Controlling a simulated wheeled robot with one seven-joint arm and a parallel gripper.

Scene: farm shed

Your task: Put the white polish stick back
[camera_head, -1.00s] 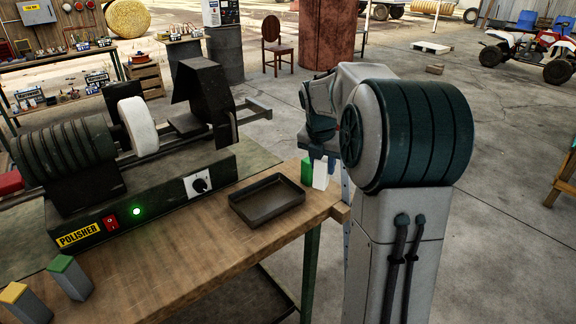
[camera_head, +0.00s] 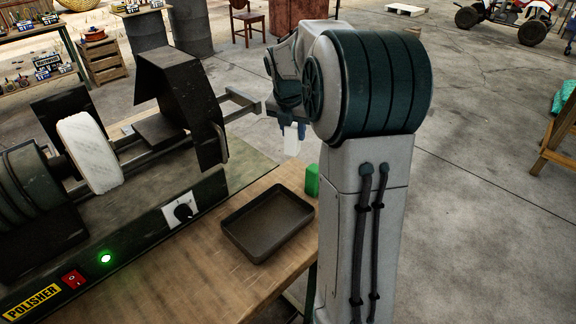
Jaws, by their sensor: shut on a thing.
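My gripper (camera_head: 287,120) is partly hidden behind my own arm. It points down and is shut on the white polish stick (camera_head: 291,141), whose lower part shows below the jaws. The stick hangs upright beyond the table's far right corner, apart from the green block. The polisher (camera_head: 150,231) stands on the table with its white wheel (camera_head: 90,152) at the left and a green light on.
A green block (camera_head: 312,180) stands at the table's right edge, beside my arm. An empty dark tray (camera_head: 235,243) lies in front of the polisher. The wooden tabletop (camera_head: 185,274) left of the tray is bare. Open concrete floor lies to the right.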

